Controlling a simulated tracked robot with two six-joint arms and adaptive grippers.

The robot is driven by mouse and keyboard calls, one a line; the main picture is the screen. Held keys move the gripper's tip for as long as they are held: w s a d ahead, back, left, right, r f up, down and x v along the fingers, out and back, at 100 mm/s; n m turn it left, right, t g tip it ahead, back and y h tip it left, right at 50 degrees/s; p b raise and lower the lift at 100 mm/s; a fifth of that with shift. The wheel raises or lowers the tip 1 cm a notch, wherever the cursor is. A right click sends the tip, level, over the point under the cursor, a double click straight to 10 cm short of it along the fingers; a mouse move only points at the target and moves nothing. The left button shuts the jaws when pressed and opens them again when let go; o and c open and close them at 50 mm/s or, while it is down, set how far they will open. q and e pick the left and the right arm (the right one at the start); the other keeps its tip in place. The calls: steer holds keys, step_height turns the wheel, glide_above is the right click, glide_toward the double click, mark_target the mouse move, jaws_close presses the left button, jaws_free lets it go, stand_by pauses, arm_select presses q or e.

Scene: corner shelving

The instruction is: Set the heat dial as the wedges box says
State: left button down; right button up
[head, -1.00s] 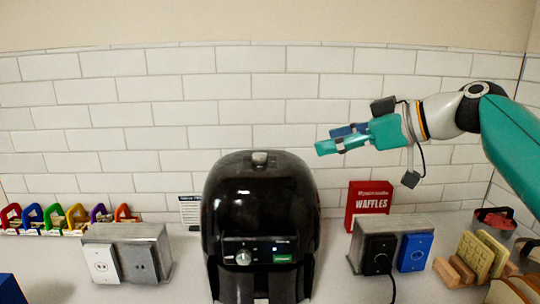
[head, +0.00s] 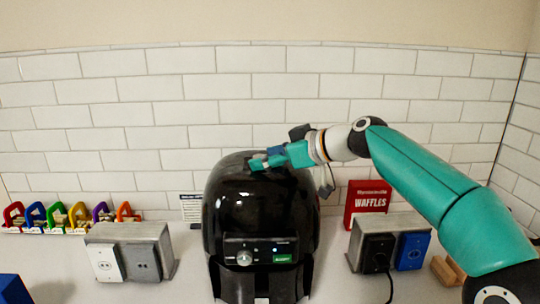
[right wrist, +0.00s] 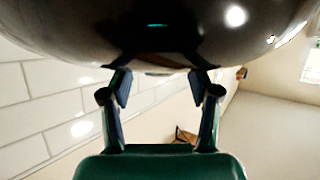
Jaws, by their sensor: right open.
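The black air fryer (head: 262,205) stands at the middle of the counter in the head view. Its round silver heat dial (head: 244,258) is on the front panel, left of a small green label; its setting is too small to read. My right gripper (head: 262,160) is at the fryer's top, covering its top knob; I cannot tell if it touches. In the right wrist view my right gripper (right wrist: 160,88) is open and empty, with the fryer's glossy shell (right wrist: 150,30) close beyond the fingertips. I see no box marked wedges. My left gripper is out of view.
A red WAFFLES box (head: 367,203) and a printed white card (head: 190,208) stand behind. Grey outlet boxes (head: 130,232) flank the fryer, with a black plug (head: 376,252) at right. Coloured holders (head: 75,217) line the left. The counter before the outlet boxes is partly clear.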

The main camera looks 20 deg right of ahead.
steer(key=shift+c, duration=0.2)
steer(key=c, duration=1.1)
steer(key=shift+s+a+f+m+t+h+b, duration=0.15)
steer(key=shift+a+m+t+h+b, duration=0.2)
steer(key=shift+m+h+b, duration=0.3)
steer(key=shift+m+t+h+p, duration=0.45)
steer(key=shift+m+h, duration=0.3)
steer(key=shift+c, duration=0.2)
steer(key=shift+m+t+h+p, duration=0.3)
steer(key=shift+m+h+p, duration=0.5)
steer(key=shift+h+p, duration=0.1)
steer(key=o, duration=1.2)
